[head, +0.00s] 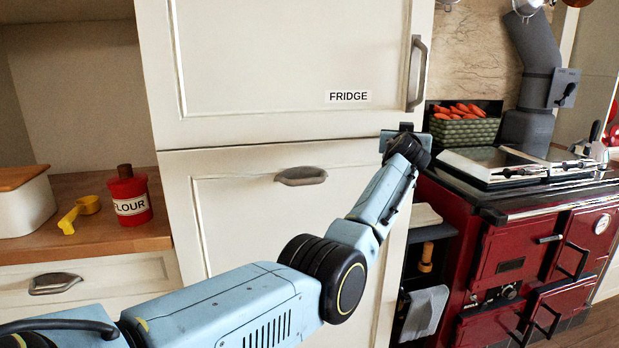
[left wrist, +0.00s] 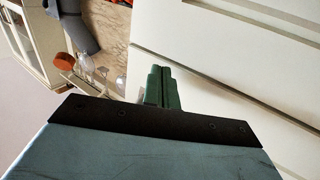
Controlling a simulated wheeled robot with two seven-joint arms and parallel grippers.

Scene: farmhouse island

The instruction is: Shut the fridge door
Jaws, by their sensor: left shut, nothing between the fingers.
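The fridge door (head: 290,60) is the cream upper panel with a FRIDGE label and a grey upright handle (head: 416,74) near its right edge. It looks flush or nearly flush with the cabinet front; I cannot tell whether a small gap remains. My left gripper (head: 399,130) is by the door's lower right corner, below the handle. Whether it touches the door is not clear. In the left wrist view my left gripper's green fingers (left wrist: 162,88) are together and empty, beside the pale fronts and their dark seam. My right gripper is not in view.
Below the door is a lower cream panel (head: 240,205) with a cup handle (head: 301,176). A red range cooker (head: 515,255) and a crate of carrots (head: 463,132) stand to the right. A flour tin (head: 130,199) and yellow scoop (head: 80,212) sit on the left counter (head: 25,248).

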